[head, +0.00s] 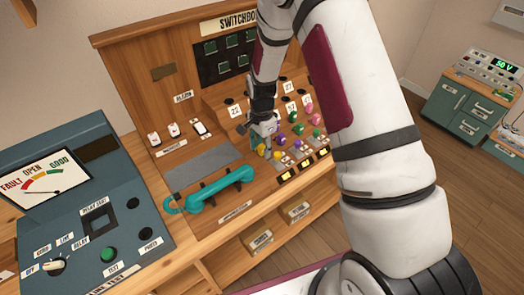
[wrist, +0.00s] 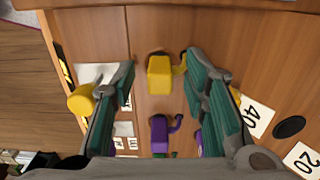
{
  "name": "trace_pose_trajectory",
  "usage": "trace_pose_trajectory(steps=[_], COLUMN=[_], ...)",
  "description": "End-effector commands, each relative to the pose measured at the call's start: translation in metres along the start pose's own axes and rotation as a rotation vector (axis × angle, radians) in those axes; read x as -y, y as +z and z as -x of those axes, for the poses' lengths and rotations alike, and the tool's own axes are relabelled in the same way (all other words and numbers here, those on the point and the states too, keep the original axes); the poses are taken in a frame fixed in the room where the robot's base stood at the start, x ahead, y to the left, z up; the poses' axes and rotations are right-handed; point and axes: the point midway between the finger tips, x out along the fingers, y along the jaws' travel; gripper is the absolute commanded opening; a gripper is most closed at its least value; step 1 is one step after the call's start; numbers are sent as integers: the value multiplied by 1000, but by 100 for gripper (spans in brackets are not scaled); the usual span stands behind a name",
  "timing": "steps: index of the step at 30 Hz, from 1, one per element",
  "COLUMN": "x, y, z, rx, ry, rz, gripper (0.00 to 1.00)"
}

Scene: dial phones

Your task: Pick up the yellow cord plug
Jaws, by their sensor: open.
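In the wrist view a blocky yellow plug (wrist: 159,75), with a short curved yellow piece at its right side, stands on the wooden panel. My gripper (wrist: 157,68) is open, with one finger on each side of this plug and visible gaps to both. A rounder yellow piece (wrist: 82,99) is outside the left finger, and another bit of yellow shows partly hidden behind the right finger. In the head view my gripper (head: 268,130) is low over the switchboard's plug rows, and a yellow plug (head: 277,154) shows just below it.
A purple plug (wrist: 160,135) stands close to the yellow one, between the fingers nearer the palm. Green and pink plugs fill the rows to the right. A teal handset (head: 222,188) lies left in front. A grey-blue test console (head: 85,205) stands further left.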

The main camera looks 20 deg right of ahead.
Motion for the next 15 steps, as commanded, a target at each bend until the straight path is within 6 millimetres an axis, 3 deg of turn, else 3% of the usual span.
trace_pose_trajectory(steps=[4, 9, 15], x=[0, 0, 0], y=[0, 0, 0], z=[0, 0, 0], rx=[0, 0, 0], ry=[0, 0, 0], rz=[0, 0, 0], gripper=[41, 2, 0])
